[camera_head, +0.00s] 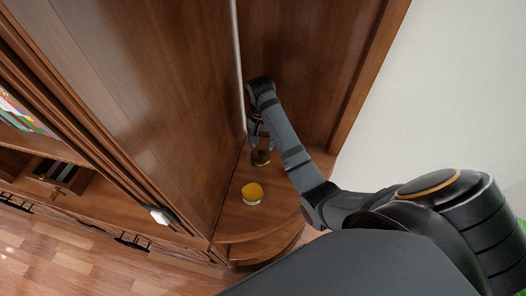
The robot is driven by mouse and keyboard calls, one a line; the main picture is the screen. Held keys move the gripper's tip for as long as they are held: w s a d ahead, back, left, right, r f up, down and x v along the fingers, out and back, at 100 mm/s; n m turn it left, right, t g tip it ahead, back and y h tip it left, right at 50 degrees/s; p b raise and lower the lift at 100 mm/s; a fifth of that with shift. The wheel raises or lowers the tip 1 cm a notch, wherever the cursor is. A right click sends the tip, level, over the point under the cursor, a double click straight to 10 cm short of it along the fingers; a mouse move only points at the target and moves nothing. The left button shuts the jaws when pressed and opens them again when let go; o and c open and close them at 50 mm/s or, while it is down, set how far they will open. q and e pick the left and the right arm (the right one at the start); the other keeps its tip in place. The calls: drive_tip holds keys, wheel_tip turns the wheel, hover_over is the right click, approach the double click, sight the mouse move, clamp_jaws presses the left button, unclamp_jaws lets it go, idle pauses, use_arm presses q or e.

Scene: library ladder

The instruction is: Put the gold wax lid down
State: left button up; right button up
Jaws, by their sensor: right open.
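My right gripper (257,133) reaches down over the rounded wooden corner shelf (229,222). It is open. Just below its fingertips a small round dark-gold piece, which looks like the gold wax lid (261,158), rests on the shelf near the back panel. The fingers are small in the picture, and I cannot tell whether they still touch it. A yellow-topped round jar or candle (252,190) with a pale side stands nearer the shelf's front, apart from the gold piece. My left gripper is not in view.
A tall wooden cabinet side (165,80) rises left of the shelf, and a wooden back panel (305,60) stands behind. Bookshelves with books (25,115) are at the far left. A white wall (450,90) is at the right. Bare shelf lies around the yellow-topped jar.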

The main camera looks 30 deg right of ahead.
sight(262, 153)
wheel_tip(262, 153, up, 6)
drive_tip(key=p, duration=0.5)
drive_tip(key=shift+a+f, duration=0.1)
